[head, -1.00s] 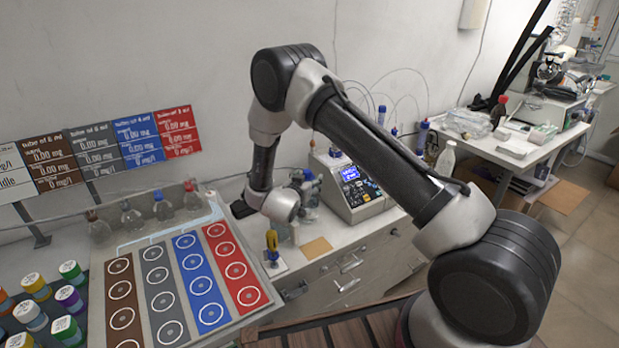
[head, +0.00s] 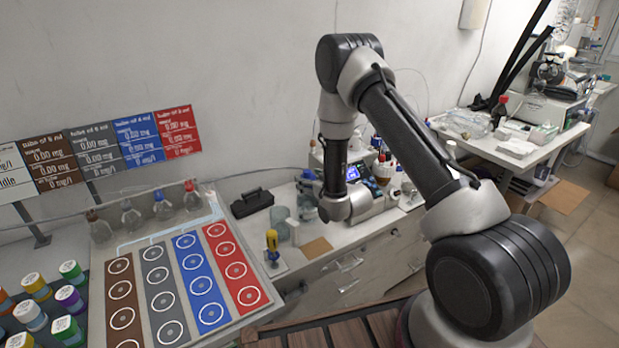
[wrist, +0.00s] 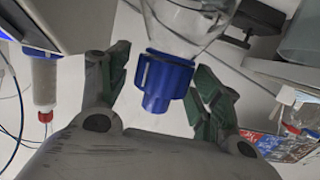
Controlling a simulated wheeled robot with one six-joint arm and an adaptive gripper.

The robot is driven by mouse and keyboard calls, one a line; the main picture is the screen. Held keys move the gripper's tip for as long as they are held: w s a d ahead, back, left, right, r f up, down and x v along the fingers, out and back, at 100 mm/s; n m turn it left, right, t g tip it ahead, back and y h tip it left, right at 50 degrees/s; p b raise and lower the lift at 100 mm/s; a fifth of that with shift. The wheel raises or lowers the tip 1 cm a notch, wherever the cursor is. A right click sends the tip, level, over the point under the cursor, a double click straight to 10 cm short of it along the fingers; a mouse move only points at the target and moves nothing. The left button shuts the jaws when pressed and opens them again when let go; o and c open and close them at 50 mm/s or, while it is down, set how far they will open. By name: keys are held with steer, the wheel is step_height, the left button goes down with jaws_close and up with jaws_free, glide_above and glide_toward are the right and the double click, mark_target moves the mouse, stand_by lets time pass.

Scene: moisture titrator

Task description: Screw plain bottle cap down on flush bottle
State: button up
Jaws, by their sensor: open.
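A blue cap (wrist: 163,82) with a ribbed skirt and a narrower end is in the middle of the wrist view. It sits at the neck of a clear bottle (wrist: 190,25); I cannot tell how tightly it is seated. My gripper (wrist: 160,88) is open, with one green-padded finger on each side of the cap and visible gaps to both. In the head view the bottle and cap cannot be made out clearly near my wrist.
The titrator (head: 372,188) with its lit blue screen stands close behind my wrist. A white-bodied syringe-like part (wrist: 44,80) hangs at the left of the wrist view. A black case (head: 252,205) and a yellow-handled tool (head: 272,243) are on the bench to the left.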

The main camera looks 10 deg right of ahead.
steer(key=shift+d+n+g+y, duration=0.2)
steer(key=shift+n+g+y, duration=0.2)
steer(key=shift+n+y, duration=0.5)
steer(key=shift+a+y, duration=0.2)
steer(key=shift+y, duration=0.1)
steer(key=shift+c, duration=0.4)
